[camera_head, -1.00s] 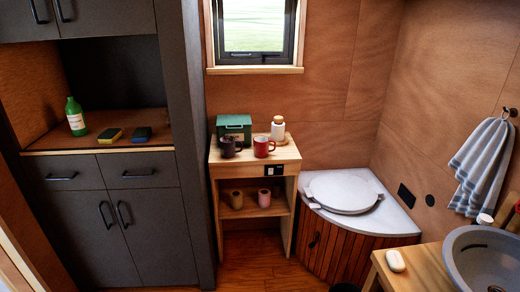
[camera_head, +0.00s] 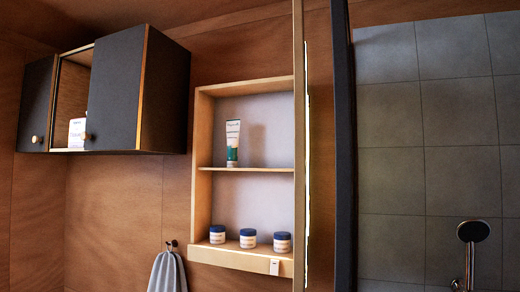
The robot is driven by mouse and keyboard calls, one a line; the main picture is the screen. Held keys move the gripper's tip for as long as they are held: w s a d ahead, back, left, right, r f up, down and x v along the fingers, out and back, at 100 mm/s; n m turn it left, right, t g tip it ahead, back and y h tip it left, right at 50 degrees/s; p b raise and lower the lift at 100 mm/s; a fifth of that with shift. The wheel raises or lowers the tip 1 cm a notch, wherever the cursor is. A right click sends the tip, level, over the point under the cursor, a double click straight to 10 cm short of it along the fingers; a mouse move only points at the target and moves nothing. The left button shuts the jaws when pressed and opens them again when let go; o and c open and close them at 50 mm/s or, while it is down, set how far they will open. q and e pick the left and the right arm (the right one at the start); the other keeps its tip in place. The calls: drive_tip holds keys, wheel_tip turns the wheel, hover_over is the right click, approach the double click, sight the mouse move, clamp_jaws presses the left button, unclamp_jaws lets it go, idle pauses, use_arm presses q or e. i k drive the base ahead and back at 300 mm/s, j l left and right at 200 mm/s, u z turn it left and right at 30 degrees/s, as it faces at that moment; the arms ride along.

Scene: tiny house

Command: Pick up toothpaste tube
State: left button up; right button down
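The toothpaste tube (camera_head: 232,143) is white and green. It stands upright on the middle shelf (camera_head: 262,169) of a shallow wooden wall cabinet (camera_head: 204,130), left of the shelf's centre. Nothing touches it or blocks the view of it. Neither of my grippers shows in the head view.
Several blue-lidded jars (camera_head: 248,238) stand on the cabinet's bottom shelf. An open door panel (camera_head: 299,140) projects at the cabinet's right edge. A dark wall cupboard (camera_head: 128,90) hangs to the left. A grey towel (camera_head: 168,272) hangs below. A shower head (camera_head: 473,232) is at the right.

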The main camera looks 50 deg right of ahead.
sight(232, 126)
drive_tip(key=z, duration=1.5)
